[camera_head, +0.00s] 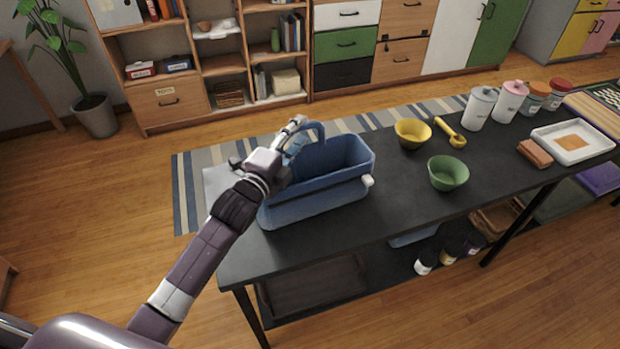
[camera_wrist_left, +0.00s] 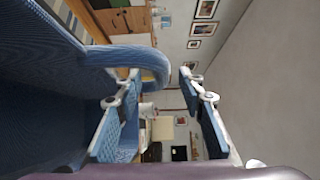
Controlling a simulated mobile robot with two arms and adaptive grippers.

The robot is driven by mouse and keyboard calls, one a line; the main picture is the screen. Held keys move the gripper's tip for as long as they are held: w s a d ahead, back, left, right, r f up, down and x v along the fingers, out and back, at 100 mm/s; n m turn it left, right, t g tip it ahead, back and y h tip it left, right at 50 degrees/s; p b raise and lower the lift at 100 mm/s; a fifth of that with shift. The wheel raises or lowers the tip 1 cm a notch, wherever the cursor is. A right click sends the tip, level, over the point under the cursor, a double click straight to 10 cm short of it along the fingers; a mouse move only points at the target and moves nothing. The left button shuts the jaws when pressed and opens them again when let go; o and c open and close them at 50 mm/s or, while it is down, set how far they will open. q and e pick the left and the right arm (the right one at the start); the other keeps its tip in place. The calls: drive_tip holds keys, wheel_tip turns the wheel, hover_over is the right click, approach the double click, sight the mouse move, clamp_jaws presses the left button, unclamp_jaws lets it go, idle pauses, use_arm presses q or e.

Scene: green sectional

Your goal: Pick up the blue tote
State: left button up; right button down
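The blue tote (camera_head: 315,200) stands upright on the left end of the black table (camera_head: 400,205), its arched handle (camera_head: 318,130) raised. My left gripper (camera_head: 291,138) is at the left side of the handle, above the tote's rim. In the left wrist view, its two blue-padded fingers (camera_wrist_left: 162,78) are spread apart, and the curved handle (camera_wrist_left: 152,62) shows between their tips. I cannot tell whether they touch it. The tote's wall (camera_wrist_left: 50,115) fills the left of that view. My arm hides part of the tote's left end. My right gripper is not in view.
A yellow bowl (camera_head: 412,133), a green bowl (camera_head: 448,173) and a yellow scoop (camera_head: 452,134) lie right of the tote. Canisters (camera_head: 479,108) and a white tray (camera_head: 573,143) are farther right. A lower shelf (camera_head: 330,290) holds jars. Floor is clear at left.

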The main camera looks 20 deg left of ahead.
use_arm(q)
drive_tip(key=shift+w+d, duration=0.1)
drive_tip(key=shift+w, duration=0.7)
drive_tip(key=shift+r, duration=0.1)
clamp_jaws()
